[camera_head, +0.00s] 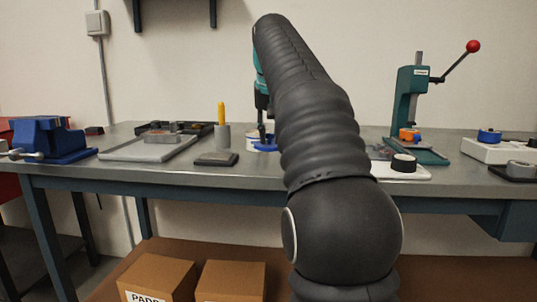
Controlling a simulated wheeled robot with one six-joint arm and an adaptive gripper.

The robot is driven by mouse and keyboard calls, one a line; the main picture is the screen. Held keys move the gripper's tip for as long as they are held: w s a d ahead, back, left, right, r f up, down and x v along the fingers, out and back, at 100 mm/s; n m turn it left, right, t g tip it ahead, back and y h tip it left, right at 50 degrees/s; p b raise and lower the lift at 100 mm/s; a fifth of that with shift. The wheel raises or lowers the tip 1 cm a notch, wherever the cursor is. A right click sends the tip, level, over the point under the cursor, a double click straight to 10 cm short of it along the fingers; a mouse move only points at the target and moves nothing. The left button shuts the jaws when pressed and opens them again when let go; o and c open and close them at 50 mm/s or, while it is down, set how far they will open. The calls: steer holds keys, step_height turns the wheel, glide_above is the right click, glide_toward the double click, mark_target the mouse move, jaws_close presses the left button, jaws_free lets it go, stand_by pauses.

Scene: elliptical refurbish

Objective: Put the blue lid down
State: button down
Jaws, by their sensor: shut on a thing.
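A blue lid (263,147) shows partly at the left edge of my dark arm, low over the workbench. My gripper (264,136) is at the blue lid and shut on it; my arm hides much of the gripper and the right side of the lid. A whitish round container (251,138) is right beside or behind the lid. I cannot tell whether the lid touches it or the bench.
The workbench (236,174) holds a blue vise (45,138), a grey tray (148,147), a dark pad (216,159), a cup with a yellow tool (222,136), a green lever press (405,105) and a white block (490,150). Cardboard boxes (230,280) sit below.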

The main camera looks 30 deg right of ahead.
mark_target(269, 145)
steer(key=shift+w+a+f, duration=0.15)
steer(key=shift+f, duration=0.05)
steer(key=shift+f+b, duration=1)
steer(key=shift+f, duration=0.9)
steer(key=shift+f, duration=0.1)
steer(key=c, duration=1.1)
jaws_free()
steer(key=shift+o, duration=0.2)
steer(key=p+v, duration=0.4)
steer(key=v, duration=0.8)
steer(key=shift+p, duration=0.3)
